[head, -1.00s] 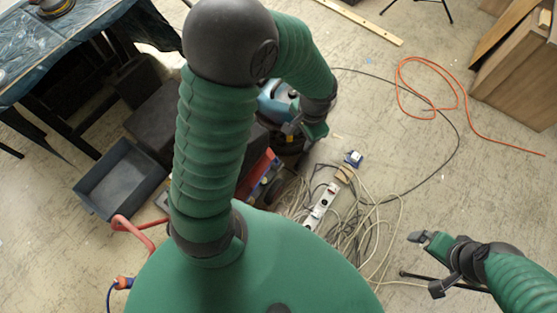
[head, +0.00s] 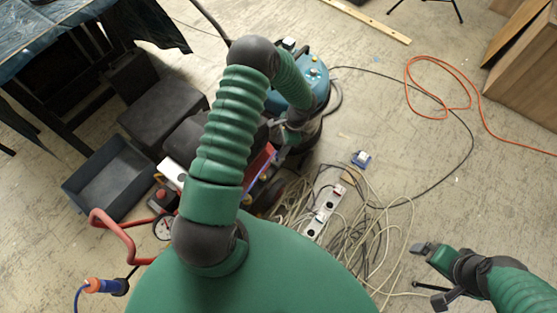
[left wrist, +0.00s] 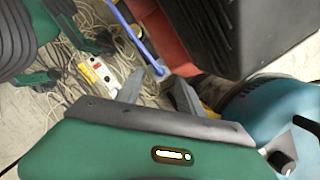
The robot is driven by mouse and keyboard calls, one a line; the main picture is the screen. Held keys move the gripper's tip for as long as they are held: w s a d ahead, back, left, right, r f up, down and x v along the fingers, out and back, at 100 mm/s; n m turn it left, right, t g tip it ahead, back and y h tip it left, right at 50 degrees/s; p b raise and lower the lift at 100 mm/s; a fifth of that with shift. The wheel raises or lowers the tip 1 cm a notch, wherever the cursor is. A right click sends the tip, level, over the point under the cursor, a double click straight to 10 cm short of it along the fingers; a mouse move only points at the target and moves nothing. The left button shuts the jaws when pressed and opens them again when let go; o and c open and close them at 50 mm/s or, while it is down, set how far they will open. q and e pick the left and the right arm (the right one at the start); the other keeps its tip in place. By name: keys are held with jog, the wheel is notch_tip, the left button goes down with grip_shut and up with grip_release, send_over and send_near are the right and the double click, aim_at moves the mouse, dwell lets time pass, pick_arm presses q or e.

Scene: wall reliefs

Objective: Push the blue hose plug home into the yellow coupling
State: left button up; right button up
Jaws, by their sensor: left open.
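My left gripper (head: 284,143) is in the middle of the head view, beside the teal vacuum, partly hidden by my own arm. In the left wrist view its two grey fingers (left wrist: 158,92) are apart. A blue hose (left wrist: 132,30) comes down to a small grey-blue end piece (left wrist: 158,69) just past the fingertips; I cannot tell whether this is the plug or whether they touch. A small yellow part (left wrist: 210,92) shows beside the right finger, mostly hidden; I cannot tell if it is the coupling. My right gripper (head: 428,268) is at the lower right, over the floor.
The teal vacuum (head: 312,72) and a red-handled machine (head: 118,235) stand close to my left arm. A white power strip (head: 323,210) lies among tangled cables. An orange-and-blue connector (head: 102,286) is at lower left. Floor at right is mostly clear, with an orange cable (head: 432,92).

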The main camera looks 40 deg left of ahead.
pick_arm(q)
jog(key=b+x, duration=0.1)
jog(key=x, duration=0.3)
jog(key=shift+w+a+f, duration=0.1)
jog(key=shift+a+f, duration=0.1)
jog(key=shift+a, duration=0.05)
notch_tip(320, 180, down, 4)
jog(key=shift+d+r+b, duration=0.1)
jog(key=shift+d+b, duration=0.05)
jog(key=shift+b, duration=0.6)
pick_arm(e)
jog(key=f, duration=0.2)
jog(key=shift+a+f, duration=0.25)
jog(key=shift+f, duration=0.1)
pick_arm(q)
jog(key=shift+c, duration=0.3)
jog(key=c, duration=0.5)
grip_shut()
pick_arm(e)
jog(key=shift+a, duration=0.1)
